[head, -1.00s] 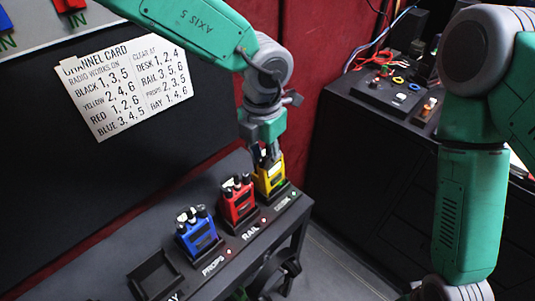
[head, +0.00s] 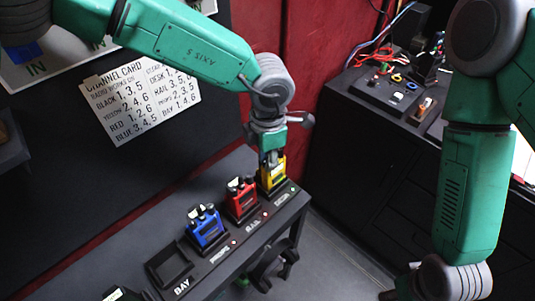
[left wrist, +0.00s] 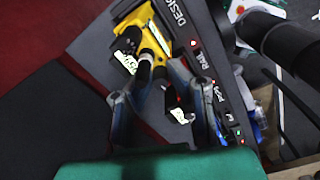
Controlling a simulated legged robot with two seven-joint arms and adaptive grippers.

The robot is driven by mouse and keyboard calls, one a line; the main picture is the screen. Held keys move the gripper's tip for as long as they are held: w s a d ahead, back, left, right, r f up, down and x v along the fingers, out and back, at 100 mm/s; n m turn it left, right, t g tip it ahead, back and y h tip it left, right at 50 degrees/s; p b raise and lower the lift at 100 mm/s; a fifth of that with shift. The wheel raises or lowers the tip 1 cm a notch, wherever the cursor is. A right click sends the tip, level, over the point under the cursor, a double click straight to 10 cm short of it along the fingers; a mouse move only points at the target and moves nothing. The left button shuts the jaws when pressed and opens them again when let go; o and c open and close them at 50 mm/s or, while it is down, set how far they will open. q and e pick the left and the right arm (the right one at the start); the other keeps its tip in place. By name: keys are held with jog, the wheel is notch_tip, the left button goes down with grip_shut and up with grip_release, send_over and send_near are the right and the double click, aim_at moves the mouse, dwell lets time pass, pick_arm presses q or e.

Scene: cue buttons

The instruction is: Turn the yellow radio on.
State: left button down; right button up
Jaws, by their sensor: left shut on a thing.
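The yellow radio (head: 273,178) stands in the DESK place at the far end of the black shelf. It also shows in the left wrist view (left wrist: 149,36), with dark knobs and pale labels on its top. My left gripper (head: 270,157) comes down over it and is shut on its top part; the fingers also show in the left wrist view (left wrist: 160,76). They hide part of the top, and I cannot read a knob setting. My right gripper (head: 392,293) is only partly in view at the bottom edge.
Red (head: 241,200) and blue (head: 207,230) radios stand at RAIL and PROPS. The BAY place (head: 169,266) is empty. The channel card (head: 140,97) lists yellow 2, 4, 6 and desk 1, 2, 4. A black cabinet (head: 345,150) with cables stands right.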

pick_arm(q)
jog(key=shift+d, duration=0.4)
jog(key=c, duration=1.5)
grip_release()
jog(key=shift+c, duration=0.2)
jog(key=shift+a, duration=0.2)
jog(key=shift+r, duration=0.2)
notch_tip(320, 180, up, 11)
jog(key=shift+r, duration=0.2)
jog(key=shift+d, duration=0.1)
